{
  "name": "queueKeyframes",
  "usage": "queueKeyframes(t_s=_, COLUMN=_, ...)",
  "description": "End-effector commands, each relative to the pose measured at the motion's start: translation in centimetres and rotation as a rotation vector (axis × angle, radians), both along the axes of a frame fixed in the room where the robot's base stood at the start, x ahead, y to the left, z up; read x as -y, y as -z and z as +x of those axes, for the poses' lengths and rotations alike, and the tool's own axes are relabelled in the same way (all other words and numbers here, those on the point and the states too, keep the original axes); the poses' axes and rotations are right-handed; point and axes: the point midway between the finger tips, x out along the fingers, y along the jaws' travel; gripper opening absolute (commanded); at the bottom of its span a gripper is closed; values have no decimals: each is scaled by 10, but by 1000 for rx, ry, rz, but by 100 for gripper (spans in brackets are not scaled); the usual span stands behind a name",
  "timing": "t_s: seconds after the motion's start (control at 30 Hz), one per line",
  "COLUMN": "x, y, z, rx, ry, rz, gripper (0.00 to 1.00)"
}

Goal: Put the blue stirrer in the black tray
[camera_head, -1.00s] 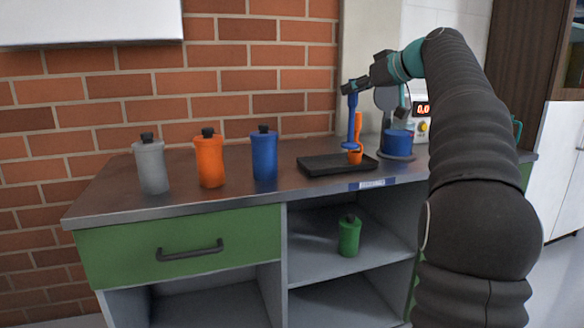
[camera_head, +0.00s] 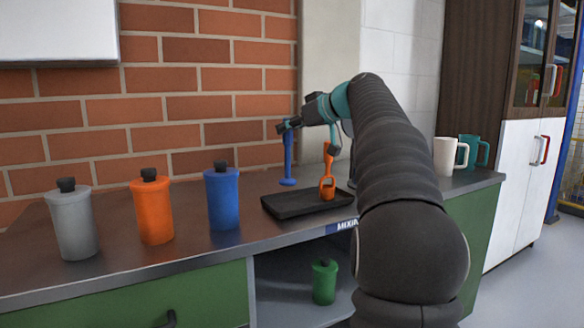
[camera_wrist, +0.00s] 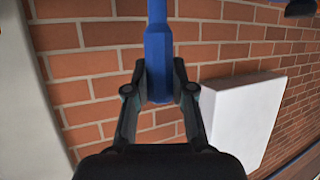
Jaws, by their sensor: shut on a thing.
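The blue stirrer (camera_head: 288,160) hangs upright from my gripper (camera_head: 286,126), with its wider foot at the bottom. In the wrist view its blue handle (camera_wrist: 157,25) is between the two fingers of my gripper (camera_wrist: 158,88), which is shut on it. The black tray (camera_head: 277,208) lies on the bench. The stirrer's foot appears above the tray's back left part; its exact height and depth are unclear. An orange stirrer (camera_head: 328,168) with a looped lower end shows upright in front of or over the tray's right part; I cannot tell what supports it.
Grey (camera_head: 73,222), orange (camera_head: 153,210) and blue (camera_head: 222,198) bottles stand left of the tray. A green bottle (camera_head: 324,282) is on the shelf below. White (camera_head: 446,156) and teal (camera_head: 470,150) mugs stand at the right. A brick wall (camera_head: 160,105) rises behind the bench.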

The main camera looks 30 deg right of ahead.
Motion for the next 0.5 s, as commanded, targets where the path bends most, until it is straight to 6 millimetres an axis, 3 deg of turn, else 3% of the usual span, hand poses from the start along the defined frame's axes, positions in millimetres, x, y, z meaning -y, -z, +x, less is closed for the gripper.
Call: queueKeyframes(t_s=0.5, x=0, y=57, z=0, rx=1, ry=1, rz=0, gripper=0)
